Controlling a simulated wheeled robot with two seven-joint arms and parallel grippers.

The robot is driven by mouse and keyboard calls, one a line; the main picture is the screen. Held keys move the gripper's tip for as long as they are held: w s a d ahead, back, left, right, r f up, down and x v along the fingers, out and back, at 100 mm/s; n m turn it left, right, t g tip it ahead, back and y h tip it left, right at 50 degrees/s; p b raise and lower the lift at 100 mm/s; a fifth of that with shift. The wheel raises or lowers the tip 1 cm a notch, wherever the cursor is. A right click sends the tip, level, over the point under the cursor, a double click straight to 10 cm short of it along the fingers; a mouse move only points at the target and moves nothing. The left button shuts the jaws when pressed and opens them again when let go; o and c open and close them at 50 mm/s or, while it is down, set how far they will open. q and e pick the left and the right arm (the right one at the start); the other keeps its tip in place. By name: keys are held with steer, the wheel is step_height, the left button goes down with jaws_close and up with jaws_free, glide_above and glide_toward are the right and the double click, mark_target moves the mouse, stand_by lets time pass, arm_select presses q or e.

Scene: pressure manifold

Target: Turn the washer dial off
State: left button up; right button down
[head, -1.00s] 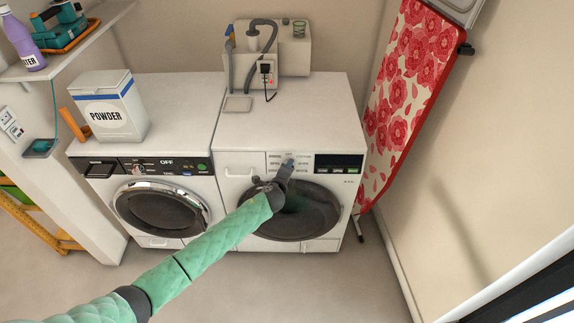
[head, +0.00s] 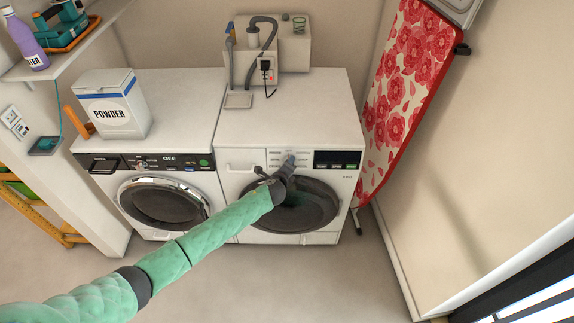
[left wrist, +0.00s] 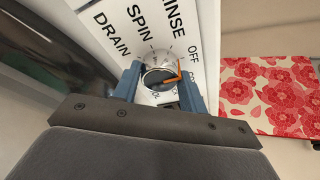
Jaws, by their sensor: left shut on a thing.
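The washer (head: 230,205) is the white front-loader on the right in the head view. Its control panel has printed labels and a dark display at the right. My left gripper (head: 291,163) is at the panel and hides most of the dial. In the left wrist view the round dial (left wrist: 158,78) sits between the two blue fingers of my left gripper (left wrist: 160,88), which is shut on it. An orange pointer (left wrist: 178,77) on the dial points to the right, near the OFF label (left wrist: 193,55). RINSE, SPIN and DRAIN labels lie around it. My right gripper is not in view.
A second front-loader (head: 100,205) with an OFF display stands at the left. A POWDER box (head: 110,113) is on top of it. A grey-hosed unit (head: 292,55) stands at the back of the washer top. A red floral ironing board (head: 405,85) leans at the right. The floor in front is clear.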

arm_select(q)
steer(key=shift+s+d+f, duration=0.1)
steer(key=o, duration=1)
